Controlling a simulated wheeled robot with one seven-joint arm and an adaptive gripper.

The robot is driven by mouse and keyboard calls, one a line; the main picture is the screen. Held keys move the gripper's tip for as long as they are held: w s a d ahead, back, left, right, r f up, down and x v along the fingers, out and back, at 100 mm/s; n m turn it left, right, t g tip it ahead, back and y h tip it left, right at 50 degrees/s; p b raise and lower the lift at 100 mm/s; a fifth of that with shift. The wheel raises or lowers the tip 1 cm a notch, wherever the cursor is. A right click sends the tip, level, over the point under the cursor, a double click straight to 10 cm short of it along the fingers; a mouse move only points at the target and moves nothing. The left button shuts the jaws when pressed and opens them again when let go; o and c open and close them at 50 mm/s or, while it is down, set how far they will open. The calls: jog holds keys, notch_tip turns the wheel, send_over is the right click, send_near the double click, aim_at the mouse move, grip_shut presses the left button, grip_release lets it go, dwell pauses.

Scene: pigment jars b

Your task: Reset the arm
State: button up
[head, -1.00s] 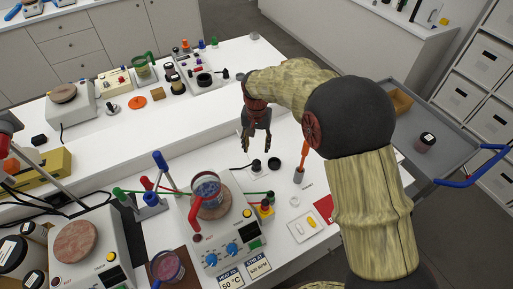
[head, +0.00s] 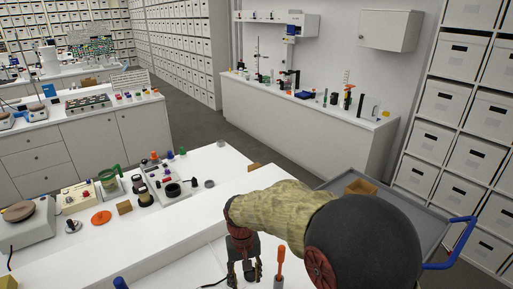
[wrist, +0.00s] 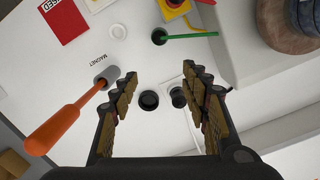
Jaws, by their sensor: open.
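My gripper (head: 243,272) hangs from my bent arm over the white bench (head: 180,236) in the head view, near its lower edge. In the wrist view my gripper (wrist: 163,100) has its two fingers spread well apart, with nothing held between them. Two small black round pieces (wrist: 149,100) lie on the bench below, seen in the gap between the fingers. An orange-handled tool (wrist: 65,121) stands in a grey holder labelled MAGNET, left of the fingers; it also shows in the head view (head: 281,262), right of the gripper.
A grey cart (head: 414,222) with a blue handle stands at the right.

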jog(key=s+d+r+t+b, duration=0.2)
jog(key=s+d+r, duration=0.2)
jog(key=s+d, duration=0.3)
jog(key=s+d+r+m+t+b, duration=0.1)
jog(key=s+d+r+t+b, duration=0.1)
jog(key=s+d, duration=0.4)
jog(key=s+d+r+m+t+b, duration=0.1)
jog(key=s+d+r+t+b, duration=0.1)
jog(key=s+d+r, duration=0.4)
jog(key=s+d+b, duration=0.1)
jog(key=d, duration=0.2)
jog(key=shift+s+r+b, duration=0.35)
jog(key=shift+b, duration=0.05)
jog(key=shift+d+m, duration=0.2)
jog(key=shift+m, duration=0.1)
jog(key=shift+c, duration=0.2)
